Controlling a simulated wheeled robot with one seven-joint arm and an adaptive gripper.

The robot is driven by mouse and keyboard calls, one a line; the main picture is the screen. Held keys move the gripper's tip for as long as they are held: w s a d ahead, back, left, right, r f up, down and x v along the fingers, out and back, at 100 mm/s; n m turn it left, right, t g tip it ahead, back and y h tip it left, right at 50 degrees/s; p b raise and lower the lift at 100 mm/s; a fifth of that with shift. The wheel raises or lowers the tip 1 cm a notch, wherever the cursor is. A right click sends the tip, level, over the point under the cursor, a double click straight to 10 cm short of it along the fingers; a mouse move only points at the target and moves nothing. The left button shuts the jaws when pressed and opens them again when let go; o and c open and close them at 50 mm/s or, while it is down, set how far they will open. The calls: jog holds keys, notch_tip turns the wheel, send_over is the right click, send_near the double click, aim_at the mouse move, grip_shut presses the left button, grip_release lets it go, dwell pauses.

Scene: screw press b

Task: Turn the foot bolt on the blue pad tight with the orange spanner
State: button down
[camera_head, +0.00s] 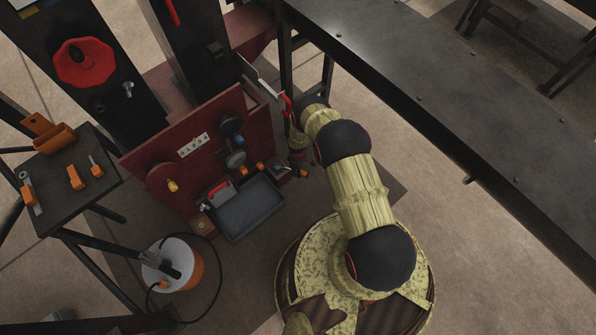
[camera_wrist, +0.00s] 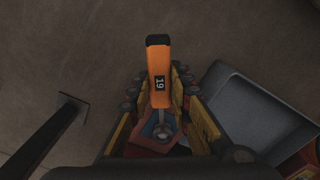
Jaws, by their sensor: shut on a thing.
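The orange spanner (camera_wrist: 159,78), marked 19 and with a black end cap, lies between the fingers of my gripper (camera_wrist: 158,90) in the wrist view. My gripper is shut on it. The spanner's grey head is over the foot bolt (camera_wrist: 163,133) on the blue pad (camera_wrist: 148,129). I cannot tell whether the head is fully seated on the bolt. In the head view the spanner (camera_head: 298,172) shows low beside the red press, at the end of my arm. The bolt and pad are hard to make out there.
A grey tray (camera_wrist: 252,108) is close on the right in the wrist view; it also shows in the head view (camera_head: 247,209). The red press (camera_head: 205,135) stands behind it. A side table (camera_head: 68,200) holds other orange-handled tools. A dark bench (camera_head: 420,90) runs along the right.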

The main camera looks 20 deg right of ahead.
jog(key=shift+f, duration=0.3)
jog(key=shift+s+a+m, duration=0.5)
jog(key=shift+a+m, duration=0.2)
jog(key=shift+m, duration=0.15)
jog(key=shift+s+a+m, duration=0.5)
jog(key=shift+a+m, duration=0.15)
jog(key=shift+m, duration=0.2)
jog(key=shift+s+a+m, duration=0.3)
jog(key=shift+a+m, duration=0.5)
jog(key=shift+m, duration=0.05)
jog(key=shift+s+a+m, duration=0.3)
jog(key=shift+a+m, duration=0.45)
jog(key=shift+m, duration=0.1)
